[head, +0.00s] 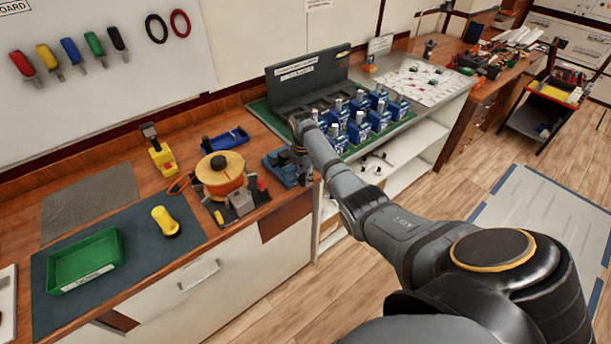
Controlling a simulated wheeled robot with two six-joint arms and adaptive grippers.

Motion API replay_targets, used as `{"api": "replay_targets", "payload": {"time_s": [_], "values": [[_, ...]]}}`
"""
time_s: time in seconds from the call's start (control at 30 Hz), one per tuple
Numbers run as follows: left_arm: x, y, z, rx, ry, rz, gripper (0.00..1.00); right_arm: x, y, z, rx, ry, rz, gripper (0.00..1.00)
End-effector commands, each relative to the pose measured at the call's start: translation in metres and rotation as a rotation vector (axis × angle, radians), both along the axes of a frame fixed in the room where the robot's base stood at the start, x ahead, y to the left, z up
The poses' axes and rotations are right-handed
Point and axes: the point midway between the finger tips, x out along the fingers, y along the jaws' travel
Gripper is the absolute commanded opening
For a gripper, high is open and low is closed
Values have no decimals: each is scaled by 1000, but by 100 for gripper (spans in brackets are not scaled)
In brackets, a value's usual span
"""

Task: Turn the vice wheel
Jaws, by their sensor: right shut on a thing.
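The blue vice (281,168) stands on the wooden workbench, near its right end. My right arm reaches in from the right, and its gripper (301,164) points down at the right side of the vice. The gripper is shut on the vice wheel. The wheel and the fingertips are mostly hidden by the gripper and are too small to make out, so how far the wheel is turned cannot be told. My left gripper is not in view.
An orange and yellow round device (221,172) stands left of the vice. Several blue breakers (358,129) stand on a green mat to the right, close by my right arm. A green tray (86,260) lies at the front left.

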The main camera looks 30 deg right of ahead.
Motion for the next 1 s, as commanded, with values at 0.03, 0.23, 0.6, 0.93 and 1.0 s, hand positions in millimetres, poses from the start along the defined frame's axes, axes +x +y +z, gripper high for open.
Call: {"api": "replay_targets", "payload": {"time_s": [0.03,0.23,0.6,0.93,1.0], "values": [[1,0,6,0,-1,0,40,1,1,4,-20,-4,1,0],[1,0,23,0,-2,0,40,0,4,6,-149,-14,2,0],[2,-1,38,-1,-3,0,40,1,12,0,-491,-43,4,0],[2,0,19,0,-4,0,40,1,16,-7,-778,-66,2,0],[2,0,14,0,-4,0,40,1,17,-8,-828,-70,2,0]]}}
